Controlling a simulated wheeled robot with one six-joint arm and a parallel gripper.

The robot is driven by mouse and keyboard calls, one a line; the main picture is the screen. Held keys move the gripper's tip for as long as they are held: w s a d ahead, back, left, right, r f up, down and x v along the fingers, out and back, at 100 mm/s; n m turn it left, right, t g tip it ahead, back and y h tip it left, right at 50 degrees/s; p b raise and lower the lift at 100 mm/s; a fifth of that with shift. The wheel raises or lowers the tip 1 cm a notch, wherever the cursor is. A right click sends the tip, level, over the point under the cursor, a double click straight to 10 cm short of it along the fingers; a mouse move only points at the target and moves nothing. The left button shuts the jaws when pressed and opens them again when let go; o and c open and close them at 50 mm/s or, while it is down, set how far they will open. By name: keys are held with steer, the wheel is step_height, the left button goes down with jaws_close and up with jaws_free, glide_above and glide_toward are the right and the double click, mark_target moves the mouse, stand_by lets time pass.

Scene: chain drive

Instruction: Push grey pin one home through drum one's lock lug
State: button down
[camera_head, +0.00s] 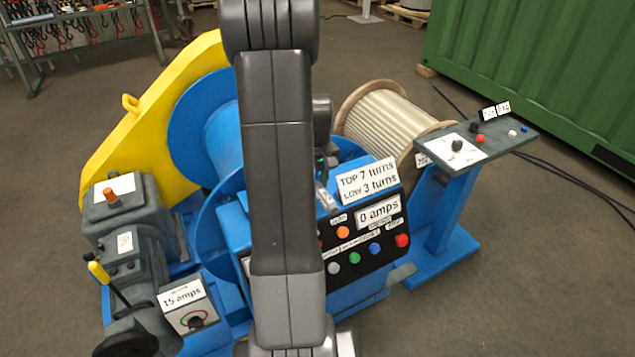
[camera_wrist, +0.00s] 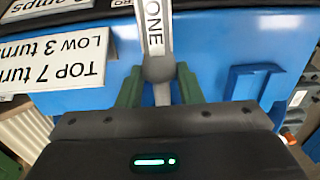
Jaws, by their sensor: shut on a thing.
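In the wrist view, my gripper (camera_wrist: 160,92) has its green fingers closed around grey pin one (camera_wrist: 158,68), at its rounded grey part. A pale strip marked ONE (camera_wrist: 154,28) runs from there to the top of the picture. A blue surface lies behind the pin. In the head view, the blue drum (camera_head: 225,145) stands left of my arm, which hides much of the machine's middle. My gripper is mostly hidden there, just right of the arm and above the control panel. I cannot make out the lock lug or how far the pin is in it.
The control panel (camera_head: 365,250) carries buttons and signs close below my gripper. A yellow guard (camera_head: 150,110) and grey motor (camera_head: 140,235) stand left. A rope reel (camera_head: 390,120) and blue pedestal (camera_head: 445,215) stand right. A blue bracket (camera_wrist: 250,85) sits right of my fingers.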

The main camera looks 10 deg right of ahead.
steer(key=shift+w+a+p, duration=0.15)
steer(key=shift+w+a, duration=0.1)
steer(key=shift+w, duration=0.4)
steer(key=shift+w+a+p, duration=0.1)
steer(key=shift+w+a, duration=0.1)
steer(key=shift+w, duration=0.45)
steer(key=shift+w+a+p, duration=0.15)
steer(key=shift+w+a, duration=0.1)
steer(key=shift+w, duration=0.4)
steer(key=c, duration=0.9)
jaws_free()
step_height(320, 180, up, 14)
steer(key=shift+f+b, duration=0.1)
steer(key=shift+b, duration=0.35)
